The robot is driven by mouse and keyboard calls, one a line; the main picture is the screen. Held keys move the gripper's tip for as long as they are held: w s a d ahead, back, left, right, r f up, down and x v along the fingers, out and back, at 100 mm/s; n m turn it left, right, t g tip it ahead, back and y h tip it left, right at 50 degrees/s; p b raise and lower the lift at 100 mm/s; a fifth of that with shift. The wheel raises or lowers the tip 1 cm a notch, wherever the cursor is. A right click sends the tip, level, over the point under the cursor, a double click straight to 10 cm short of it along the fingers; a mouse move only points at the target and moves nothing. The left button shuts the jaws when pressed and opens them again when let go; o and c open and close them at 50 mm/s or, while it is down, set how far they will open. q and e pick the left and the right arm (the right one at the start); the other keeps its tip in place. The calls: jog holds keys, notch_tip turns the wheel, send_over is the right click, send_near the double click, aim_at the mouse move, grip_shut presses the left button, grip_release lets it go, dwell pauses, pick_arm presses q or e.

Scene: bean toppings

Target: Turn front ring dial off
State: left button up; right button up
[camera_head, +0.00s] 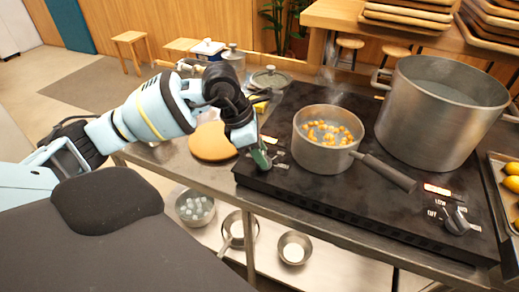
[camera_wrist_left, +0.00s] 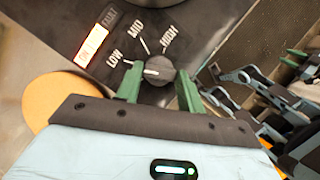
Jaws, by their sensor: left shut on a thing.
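A dark round dial (camera_wrist_left: 158,70) sits on the black cooktop, with LOW, MID and HIGH printed around it. Its white pointer line points left in the left wrist view, near the LOW mark. My left gripper (camera_head: 262,158) reaches down at the cooktop's left front corner; in the left wrist view its green fingers (camera_wrist_left: 159,90) are shut on the dial from both sides. A lit orange and white indicator (camera_wrist_left: 91,46) glows beside the dial. In the head view the gripper mostly hides this dial. My right gripper is not in view.
A saucepan (camera_head: 312,154) of yellowish pieces stands on the cooktop, its handle pointing right. A large pot (camera_head: 430,125) stands behind right. A second dial (camera_head: 457,222) is at the right front, near a lit indicator (camera_head: 437,190). A round board (camera_head: 212,142) lies left.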

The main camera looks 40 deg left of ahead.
pick_arm(q)
jog(key=n, duration=0.2)
jog(key=n+t+y+p, duration=0.1)
jog(key=shift+s+d+r+n, duration=0.1)
jog(key=shift+d+r+n, duration=0.05)
jog(key=shift+n, duration=0.25)
jog(key=n+y+p, duration=0.1)
jog(key=n, duration=0.2)
jog(key=shift+d+t, duration=0.1)
jog(key=shift+t, duration=0.2)
jog(key=shift+n+y, duration=0.3)
jog(key=shift+n, duration=0.2)
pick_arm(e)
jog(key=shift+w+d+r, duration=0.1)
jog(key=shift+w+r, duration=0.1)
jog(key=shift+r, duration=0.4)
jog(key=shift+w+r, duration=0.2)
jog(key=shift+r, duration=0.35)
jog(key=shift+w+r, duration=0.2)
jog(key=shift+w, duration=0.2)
pick_arm(q)
jog(key=o, duration=1)
jog(key=v, duration=0.7)
jog(key=shift+s+r, duration=0.25)
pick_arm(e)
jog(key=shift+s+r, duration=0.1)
